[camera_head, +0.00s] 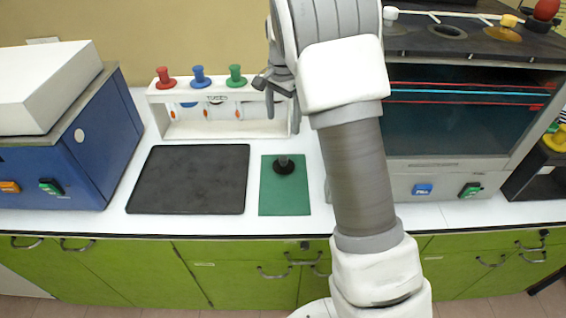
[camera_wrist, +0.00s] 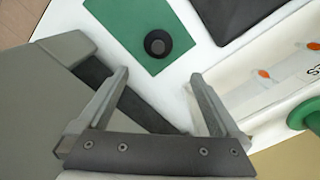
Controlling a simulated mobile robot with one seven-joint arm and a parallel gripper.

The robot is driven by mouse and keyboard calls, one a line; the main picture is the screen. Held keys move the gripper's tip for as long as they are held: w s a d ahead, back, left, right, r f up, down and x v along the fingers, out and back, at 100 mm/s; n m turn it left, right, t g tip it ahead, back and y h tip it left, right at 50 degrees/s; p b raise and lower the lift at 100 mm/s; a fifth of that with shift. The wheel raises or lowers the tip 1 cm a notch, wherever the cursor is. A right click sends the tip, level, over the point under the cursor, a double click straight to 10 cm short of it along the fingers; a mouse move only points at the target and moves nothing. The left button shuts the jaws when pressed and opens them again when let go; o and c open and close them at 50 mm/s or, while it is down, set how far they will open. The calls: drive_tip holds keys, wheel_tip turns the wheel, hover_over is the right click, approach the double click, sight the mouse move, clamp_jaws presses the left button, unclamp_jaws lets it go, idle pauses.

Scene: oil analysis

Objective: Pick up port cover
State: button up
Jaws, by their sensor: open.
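In the wrist view the cover (camera_wrist: 157,43) is a dark disc seen from above, beyond my fingertips. My gripper (camera_head: 268,96) is in front of the right end of the tube rack, above and behind the mat. In the wrist view my gripper (camera_wrist: 158,82) has its two fingers wide apart with nothing between them. It is apart from the cover.
A black tray (camera_head: 190,180) lies left of the mat. The white rack (camera_head: 160,125) behind holds tubes with red, blue and green stoppers. A blue machine (camera_head: 90,140) stands at left. A grey glass-fronted machine (camera_head: 430,180) stands at right, partly behind my arm.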

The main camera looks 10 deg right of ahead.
approach(283, 158)
wheel_tip(283, 158, down, 5)
drive_tip(key=shift+w+f, duration=0.1)
drive_tip(key=shift+w, duration=0.05)
drive_tip(key=shift+f, duration=2.75)
drive_tip(key=c, duration=1.2)
drive_tip(key=shift+r, duration=0.1)
